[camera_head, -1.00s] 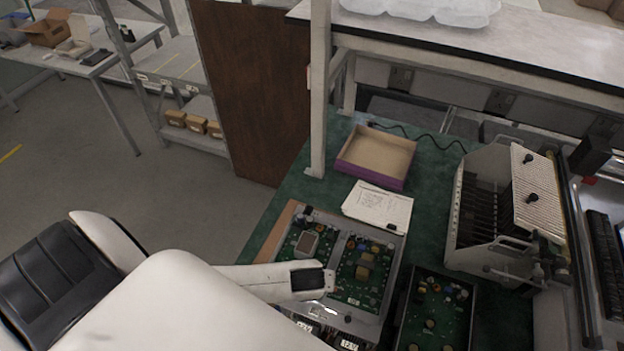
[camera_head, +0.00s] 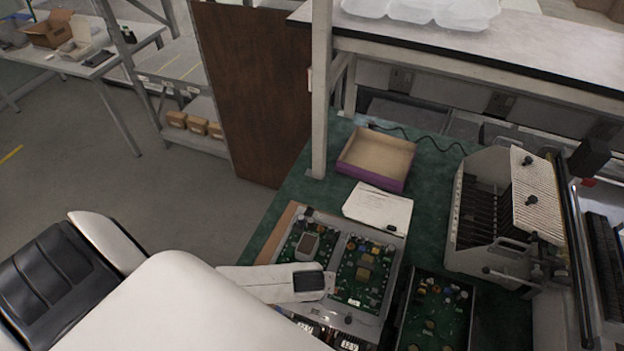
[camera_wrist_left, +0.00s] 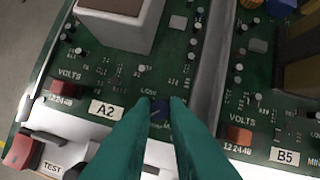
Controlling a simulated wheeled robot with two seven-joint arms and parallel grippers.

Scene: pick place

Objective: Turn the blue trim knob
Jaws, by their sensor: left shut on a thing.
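The blue trim knob (camera_wrist_left: 159,105) is a small dark blue piece on the green circuit board (camera_wrist_left: 185,75), at the centre of the left wrist view. The teal fingers of my left gripper (camera_wrist_left: 161,112) are closed on it, one on each side, and cover part of it. The knob's marking cannot be read. The board has an A2 label (camera_wrist_left: 105,110) left of the knob. In the head view, my left wrist lies over the board unit (camera_head: 384,247); the fingertips and knob are hidden there. My right gripper is not in view.
A B5 label (camera_wrist_left: 285,156) is on the neighbouring board, beyond a grey metal divider (camera_wrist_left: 212,65). A red TEST button (camera_wrist_left: 20,150) is at lower left. Papers (camera_head: 378,207), a purple-sided box (camera_head: 372,181) and another board unit (camera_head: 466,284) are nearby.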

